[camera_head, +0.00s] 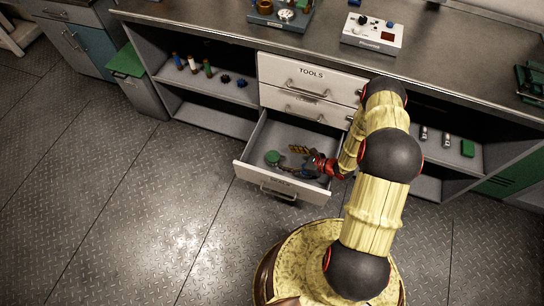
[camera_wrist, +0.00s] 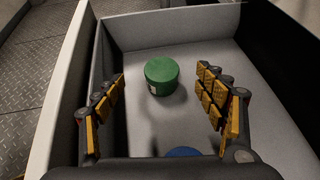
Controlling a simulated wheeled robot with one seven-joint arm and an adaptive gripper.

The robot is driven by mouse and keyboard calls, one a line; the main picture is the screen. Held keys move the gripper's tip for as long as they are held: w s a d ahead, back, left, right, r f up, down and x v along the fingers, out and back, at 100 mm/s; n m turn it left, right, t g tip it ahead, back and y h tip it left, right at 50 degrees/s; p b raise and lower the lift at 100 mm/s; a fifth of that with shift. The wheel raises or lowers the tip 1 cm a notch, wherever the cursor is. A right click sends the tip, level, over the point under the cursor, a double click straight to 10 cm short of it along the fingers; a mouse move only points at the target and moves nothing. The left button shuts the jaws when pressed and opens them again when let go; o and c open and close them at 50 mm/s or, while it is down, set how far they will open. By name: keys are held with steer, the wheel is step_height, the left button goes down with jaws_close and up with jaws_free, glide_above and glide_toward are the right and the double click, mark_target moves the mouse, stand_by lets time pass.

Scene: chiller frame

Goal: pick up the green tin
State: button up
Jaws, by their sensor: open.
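The green tin (camera_head: 272,158) stands in the open bottom drawer (camera_head: 243,172), in its left part. In the wrist view the green tin (camera_wrist: 162,75) is upright on the drawer floor, with a round lid and a pale patch low on its side. My gripper (camera_head: 300,157) is inside the drawer, to the right of the tin in the head view. In the wrist view my gripper (camera_wrist: 162,100) is open, its yellow-padded fingers apart. The tin shows between and beyond the fingers, and nothing is held.
A blue round thing (camera_wrist: 183,152) lies close to my gripper, partly hidden by it. The drawer walls (camera_wrist: 66,85) rise close on the left. Shut drawers (camera_head: 305,98) sit above the open one. The floor to the left is clear.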

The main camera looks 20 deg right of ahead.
mark_target(274, 156)
steer(key=shift+w+a+f, duration=0.15)
steer(key=shift+f, duration=0.55)
steer(key=b+x, duration=0.2)
steer(key=x, duration=0.1)
steer(key=b+x, duration=0.2)
steer(key=x, duration=0.2)
steer(key=shift+f, duration=0.35)
steer(key=shift+r, duration=0.1)
steer(key=shift+c, duration=0.8)
steer(key=c, duration=1.1)
steer(key=shift+c, duration=0.2)
